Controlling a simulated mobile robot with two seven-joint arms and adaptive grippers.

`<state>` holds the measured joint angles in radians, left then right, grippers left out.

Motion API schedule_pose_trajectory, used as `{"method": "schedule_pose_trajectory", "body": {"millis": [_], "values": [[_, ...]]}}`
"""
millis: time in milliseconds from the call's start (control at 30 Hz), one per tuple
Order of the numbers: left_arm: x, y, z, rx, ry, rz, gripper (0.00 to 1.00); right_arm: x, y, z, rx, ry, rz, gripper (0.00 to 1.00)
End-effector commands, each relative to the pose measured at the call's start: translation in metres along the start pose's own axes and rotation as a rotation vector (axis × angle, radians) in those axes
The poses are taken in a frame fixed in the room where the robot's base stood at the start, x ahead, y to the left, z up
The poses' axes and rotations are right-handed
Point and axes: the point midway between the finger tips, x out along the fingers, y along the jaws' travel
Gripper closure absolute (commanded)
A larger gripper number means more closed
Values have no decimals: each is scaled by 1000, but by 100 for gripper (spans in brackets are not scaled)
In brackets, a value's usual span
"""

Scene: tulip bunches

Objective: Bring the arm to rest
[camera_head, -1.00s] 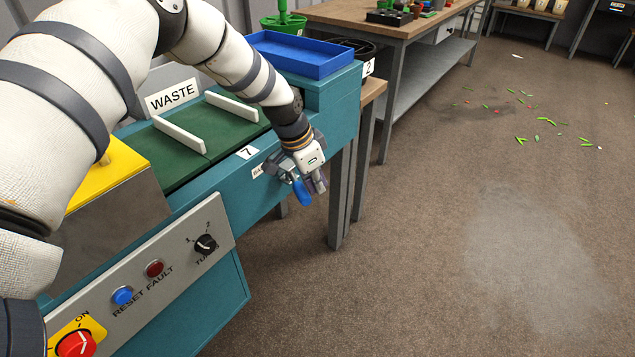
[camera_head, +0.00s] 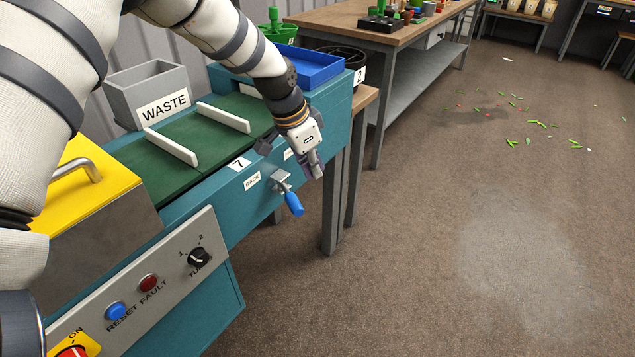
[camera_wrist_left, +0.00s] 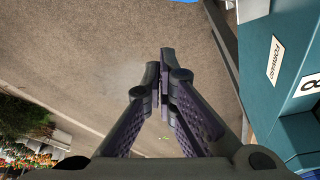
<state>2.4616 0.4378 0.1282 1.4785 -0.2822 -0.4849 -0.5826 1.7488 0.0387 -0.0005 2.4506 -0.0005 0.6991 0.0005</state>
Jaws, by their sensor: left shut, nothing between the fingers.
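My left arm (camera_head: 240,40) reaches in from the left and over the teal machine. My left gripper (camera_head: 315,172) hangs at the machine's front side, shut and empty. The crank with a blue handle (camera_head: 293,204) sits on the machine's side, just below and left of the fingers, with a visible gap between them. In the left wrist view the two fingers (camera_wrist_left: 161,88) meet at the tips with nothing between them, above brown floor. My right gripper is not in view.
The teal machine (camera_head: 215,200) has a green belt (camera_head: 190,140), a grey WASTE bin (camera_head: 148,88), a blue tray (camera_head: 312,68) and a control panel (camera_head: 150,285). A wooden workbench (camera_head: 345,14) stands behind. The floor at right is open, with scattered green bits farther back.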

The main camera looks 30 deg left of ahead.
Motion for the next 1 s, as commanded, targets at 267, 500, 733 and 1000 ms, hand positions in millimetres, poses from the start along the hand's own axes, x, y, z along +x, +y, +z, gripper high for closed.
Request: {"method": "schedule_pose_trajectory", "body": {"millis": [267, 500, 733, 1000], "values": [[-17, 0, 2, 0, -4, 2, 100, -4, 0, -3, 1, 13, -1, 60], [65, 80, 80, -113, -115, 65, 100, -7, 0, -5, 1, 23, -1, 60], [110, 209, 259, -361, -332, 74, 100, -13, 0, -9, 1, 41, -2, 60], [58, 280, 394, -524, -509, -15, 100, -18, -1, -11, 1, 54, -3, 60]]}}
